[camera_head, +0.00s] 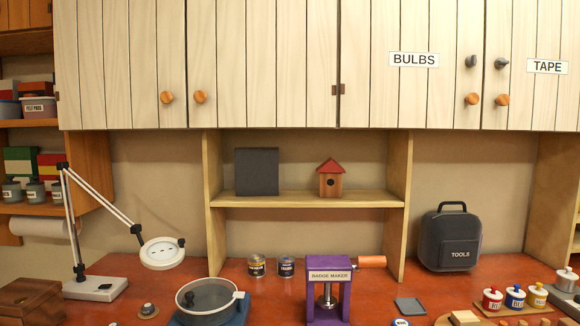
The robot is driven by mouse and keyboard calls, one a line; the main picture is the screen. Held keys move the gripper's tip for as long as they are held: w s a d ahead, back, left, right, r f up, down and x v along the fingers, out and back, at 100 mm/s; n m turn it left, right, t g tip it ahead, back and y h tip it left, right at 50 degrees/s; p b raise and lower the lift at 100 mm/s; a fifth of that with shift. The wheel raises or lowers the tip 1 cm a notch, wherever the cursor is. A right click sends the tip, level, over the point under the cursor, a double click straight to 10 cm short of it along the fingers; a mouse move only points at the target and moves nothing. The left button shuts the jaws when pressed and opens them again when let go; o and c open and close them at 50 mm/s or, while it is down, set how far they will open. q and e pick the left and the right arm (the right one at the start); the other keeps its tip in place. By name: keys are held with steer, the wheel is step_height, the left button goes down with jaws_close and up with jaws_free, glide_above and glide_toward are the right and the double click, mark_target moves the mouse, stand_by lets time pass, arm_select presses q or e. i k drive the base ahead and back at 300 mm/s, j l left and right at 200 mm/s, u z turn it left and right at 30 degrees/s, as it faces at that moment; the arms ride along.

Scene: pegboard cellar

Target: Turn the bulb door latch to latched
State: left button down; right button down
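The bulb door (405,95) is a pale plank cupboard door at the upper right, marked with a "BULBS" label (413,59). It looks closed. A small dark grey latch (471,61) sits near its right edge, above a round orange-brown knob (471,99). The latch looks roughly upright; its exact turn is too small to tell. Neither of my grippers is in view, and nothing touches the latch.
The adjoining door with the "TAPE" label (547,66) has a similar grey latch (501,63) and a knob (501,100). Below are a shelf (300,199), a tools bag (450,238), a purple badge maker (329,290) and a desk lamp (162,252) on the red bench.

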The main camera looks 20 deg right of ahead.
mark_target(470, 60)
steer(key=z, duration=1.75)
